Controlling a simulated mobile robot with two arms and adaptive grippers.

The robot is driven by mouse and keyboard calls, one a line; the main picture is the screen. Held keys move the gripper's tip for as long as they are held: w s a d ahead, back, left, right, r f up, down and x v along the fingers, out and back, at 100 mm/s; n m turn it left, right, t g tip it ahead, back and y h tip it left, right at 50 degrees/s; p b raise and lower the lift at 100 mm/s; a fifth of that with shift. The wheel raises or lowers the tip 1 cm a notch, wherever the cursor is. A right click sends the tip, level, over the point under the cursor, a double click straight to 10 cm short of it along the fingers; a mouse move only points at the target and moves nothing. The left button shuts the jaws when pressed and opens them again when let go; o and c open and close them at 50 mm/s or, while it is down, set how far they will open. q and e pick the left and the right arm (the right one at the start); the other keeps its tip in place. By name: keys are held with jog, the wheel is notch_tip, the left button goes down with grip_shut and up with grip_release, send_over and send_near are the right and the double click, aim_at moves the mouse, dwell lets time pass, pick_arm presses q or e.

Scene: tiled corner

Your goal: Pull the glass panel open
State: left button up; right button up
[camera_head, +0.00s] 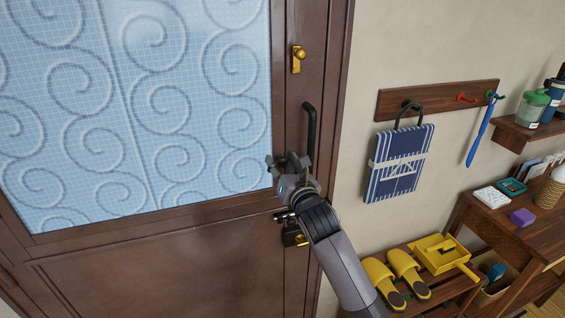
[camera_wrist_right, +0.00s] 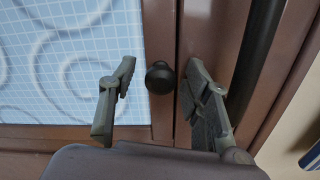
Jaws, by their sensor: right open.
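The glass panel (camera_head: 130,95) is a pale blue, swirl-patterned pane in the brown wooden door (camera_head: 160,270). It fills the upper left of the head view and shows at the left of the right wrist view (camera_wrist_right: 70,70). A small round black knob (camera_wrist_right: 160,77) is on the brown frame beside the glass. My right gripper (camera_head: 287,166) is at the glass's lower right corner. In the wrist view its spread fingers (camera_wrist_right: 161,72) are on either side of the knob, with gaps showing. In the head view the gripper hides the knob. My left gripper is not in view.
A black bar handle (camera_head: 310,138) stands just right of my right gripper. A brass latch (camera_head: 298,59) is above and a brass lock (camera_head: 293,236) below. To the right are a hook rail (camera_head: 440,98) with a striped bag (camera_head: 399,165), shelves, and yellow slippers (camera_head: 405,268).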

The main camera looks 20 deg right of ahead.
grip_shut()
dwell(0.6)
